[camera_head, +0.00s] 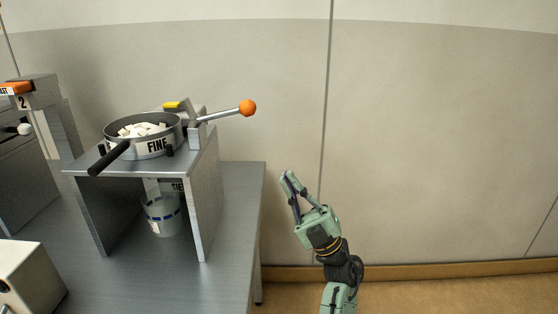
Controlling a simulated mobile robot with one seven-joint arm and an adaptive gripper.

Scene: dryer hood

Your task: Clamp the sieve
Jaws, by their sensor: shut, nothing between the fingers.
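The sieve (152,145) is a round grey pan labelled FINE with a dark handle (108,158) pointing to the front left. It sits on top of a grey metal stand (207,165) and holds several white blocks (141,129). A clamp lever (222,115) with an orange ball knob (248,107) is mounted at the right of the sieve and sticks out to the right, slightly raised. A yellow piece (173,105) shows behind the sieve's rim. My gripper (287,180) is shut and empty, in free space to the right of the stand, below the knob and apart from it.
A pale box (30,277) is at the front left. A machine marked 2 (38,94) with an orange label is at the left. The table's right edge (258,210) lies left of my gripper. The wall area at right is clear.

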